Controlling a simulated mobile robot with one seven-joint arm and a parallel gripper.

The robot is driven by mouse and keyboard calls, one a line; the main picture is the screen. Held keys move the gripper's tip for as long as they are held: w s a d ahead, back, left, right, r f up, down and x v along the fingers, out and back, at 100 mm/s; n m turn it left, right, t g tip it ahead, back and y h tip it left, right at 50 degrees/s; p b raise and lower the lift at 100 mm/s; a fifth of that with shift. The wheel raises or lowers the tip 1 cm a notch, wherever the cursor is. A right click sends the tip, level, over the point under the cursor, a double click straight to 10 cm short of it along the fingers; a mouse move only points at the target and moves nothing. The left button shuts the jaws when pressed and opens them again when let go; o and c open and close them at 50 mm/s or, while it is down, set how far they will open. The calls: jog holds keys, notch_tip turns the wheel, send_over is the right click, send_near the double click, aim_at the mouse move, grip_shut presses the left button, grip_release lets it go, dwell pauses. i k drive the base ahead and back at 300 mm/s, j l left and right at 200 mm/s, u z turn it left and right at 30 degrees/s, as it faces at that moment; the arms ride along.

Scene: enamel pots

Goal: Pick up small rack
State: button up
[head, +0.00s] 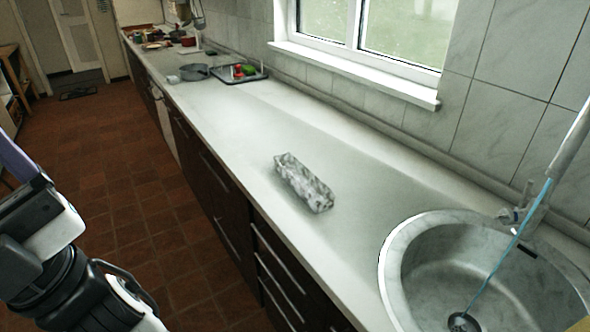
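A small oblong grey-and-white mottled piece (304,183), which I take to be the small rack, lies on the pale worktop (240,150) in the head view. It sits apart from other objects, between the sink and the far items, with its long side running from upper left to lower right. Its fine shape is hard to make out. Black and white parts of my arm show at the lower left, over the floor and well away from the rack. I cannot make out my gripper's fingers there. Nothing hides the rack.
A round metal sink (400,245) with a tap (533,205) is at the lower right. Farther along stand a grey pot (195,72) and a dark tray (238,79) with red and green items. The window sill (360,75) juts out above. The worktop around the rack is clear.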

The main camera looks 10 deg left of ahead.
aim_at(312, 191)
jog(key=i+j, duration=0.15)
jog(key=j, duration=0.15)
jog(key=i+j, duration=0.1)
jog(key=j, duration=0.2)
jog(key=i+j, duration=0.15)
jog(key=j, duration=0.15)
jog(key=i+j+z, duration=0.1)
jog(key=i+l, duration=0.35)
